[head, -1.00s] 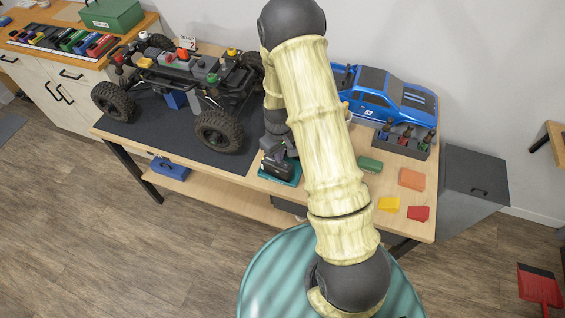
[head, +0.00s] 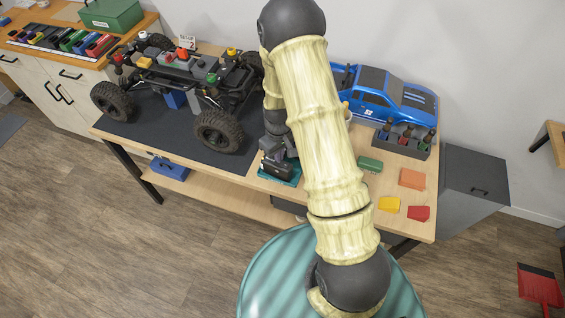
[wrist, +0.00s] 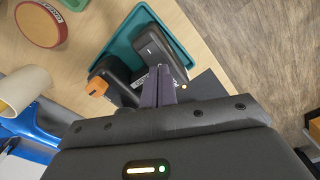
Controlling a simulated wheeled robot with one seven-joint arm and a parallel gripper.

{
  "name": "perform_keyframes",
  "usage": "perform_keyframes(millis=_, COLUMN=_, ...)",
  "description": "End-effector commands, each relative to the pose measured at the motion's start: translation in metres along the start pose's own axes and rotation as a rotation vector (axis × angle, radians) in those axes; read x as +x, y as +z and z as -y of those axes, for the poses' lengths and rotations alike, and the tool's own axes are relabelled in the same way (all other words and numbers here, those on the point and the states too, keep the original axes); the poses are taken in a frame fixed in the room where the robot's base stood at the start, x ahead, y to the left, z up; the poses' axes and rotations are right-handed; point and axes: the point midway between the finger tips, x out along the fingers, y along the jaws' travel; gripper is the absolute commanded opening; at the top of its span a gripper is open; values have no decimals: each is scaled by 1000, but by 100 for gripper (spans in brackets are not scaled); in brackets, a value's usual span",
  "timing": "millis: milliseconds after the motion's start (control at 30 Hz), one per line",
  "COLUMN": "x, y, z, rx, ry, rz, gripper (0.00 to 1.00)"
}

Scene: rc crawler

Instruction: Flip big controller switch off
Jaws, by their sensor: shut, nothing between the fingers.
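A teal tray (wrist: 118,47) on the table holds two dark devices, which look like controllers. The black one (wrist: 158,48) on the right in the wrist view has a pale label on its side. The other dark one (wrist: 113,72), to its left, has an orange part. I cannot tell for certain which is the big controller, and no switch shows clearly. My gripper (wrist: 166,82) is shut and empty, its fingertips close beside the right-hand device; contact is unclear. In the head view the tray (head: 292,182) is partly hidden by my arm.
An RC crawler chassis (head: 190,75) stands on a dark mat at the left. A blue car body (head: 385,97) and a rack of tools (head: 402,145) are at the right. A round red-rimmed item (wrist: 40,24) lies near the tray. Coloured blocks lie front right.

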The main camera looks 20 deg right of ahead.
Motion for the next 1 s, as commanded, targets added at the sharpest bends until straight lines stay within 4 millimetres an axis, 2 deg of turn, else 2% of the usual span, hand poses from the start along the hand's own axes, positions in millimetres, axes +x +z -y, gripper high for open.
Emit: perform_keyframes(millis=1000, x=13, y=0, z=0, rx=0, ry=0, rz=0, gripper=0)
